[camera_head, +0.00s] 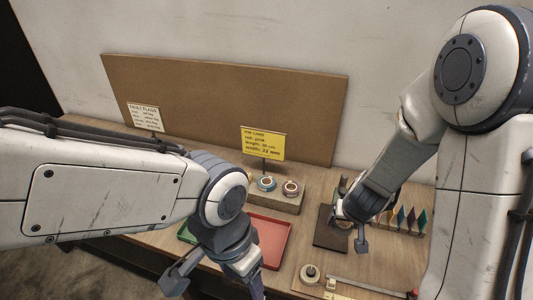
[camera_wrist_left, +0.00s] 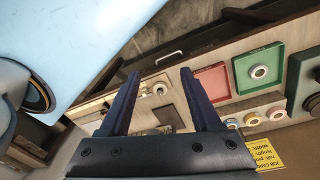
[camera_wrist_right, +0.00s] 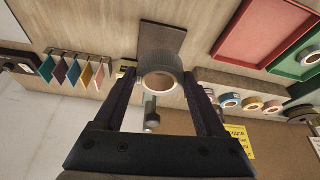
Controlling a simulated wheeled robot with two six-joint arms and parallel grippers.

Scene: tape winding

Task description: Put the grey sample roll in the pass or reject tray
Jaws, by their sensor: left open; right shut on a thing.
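My right gripper (camera_head: 352,228) is shut on the grey sample roll (camera_wrist_right: 162,75), which shows between its fingers in the right wrist view. The roll is over or near the edge of a dark mat (camera_wrist_right: 165,38); its height above it is hard to tell. In the head view the gripper mostly hides the roll. The red tray (camera_head: 272,236) lies left of the mat, and the green tray (camera_head: 186,234) is farther left, partly behind my left arm. A pale roll (camera_wrist_left: 258,71) lies in the green tray (camera_wrist_left: 278,57). My left gripper (camera_wrist_left: 155,95) is open and empty.
A stand behind the red tray holds several tape rolls (camera_head: 267,184), below a yellow job card (camera_head: 263,143). Several coloured flags (camera_head: 405,219) stand right of the mat. A base with a small roll (camera_head: 310,273) is at the front. A brown board (camera_head: 220,95) closes the back.

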